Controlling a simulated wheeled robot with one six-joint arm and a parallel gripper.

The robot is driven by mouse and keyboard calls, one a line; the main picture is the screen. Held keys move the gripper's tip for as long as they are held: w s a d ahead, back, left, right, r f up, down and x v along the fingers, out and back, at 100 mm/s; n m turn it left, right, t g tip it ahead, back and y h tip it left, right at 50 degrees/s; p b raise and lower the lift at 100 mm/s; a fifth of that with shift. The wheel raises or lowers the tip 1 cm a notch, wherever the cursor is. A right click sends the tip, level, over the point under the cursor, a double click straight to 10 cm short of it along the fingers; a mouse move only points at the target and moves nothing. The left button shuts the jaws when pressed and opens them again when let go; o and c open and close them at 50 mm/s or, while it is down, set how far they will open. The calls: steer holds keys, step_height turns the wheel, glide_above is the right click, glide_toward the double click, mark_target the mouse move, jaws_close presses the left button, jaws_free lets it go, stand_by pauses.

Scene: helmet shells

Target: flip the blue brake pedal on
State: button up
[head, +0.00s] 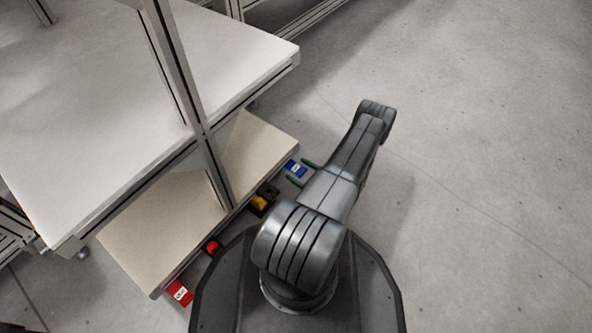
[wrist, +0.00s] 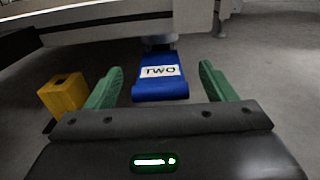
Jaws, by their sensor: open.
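The blue brake pedal (wrist: 160,88) carries a white label reading "TWO" and is at the middle of the wrist view, under the bench edge. In the head view the blue pedal (head: 296,169) is at the front edge of the lower shelf. My gripper (wrist: 160,80) is open and empty, with one green finger on each side of the pedal and a visible gap on both sides. In the head view its green fingers (head: 301,172) show beside the pedal, and the rest is hidden behind my arm. I cannot tell whether the pedal is up or down.
A yellow block (wrist: 63,95) stands left of my gripper, and shows as a yellow piece on a dark base (head: 262,201) in the head view. A red button (head: 213,247) and a red labelled pedal (head: 180,293) line the same shelf edge. Open floor (head: 480,200) lies to the right.

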steer(key=shift+x, duration=1)
steer(key=c, duration=1.3)
steer(key=shift+f+t+y, duration=0.35)
steer(key=shift+t+y, duration=0.05)
steer(key=shift+y, duration=0.1)
steer(key=shift+c, duration=0.2)
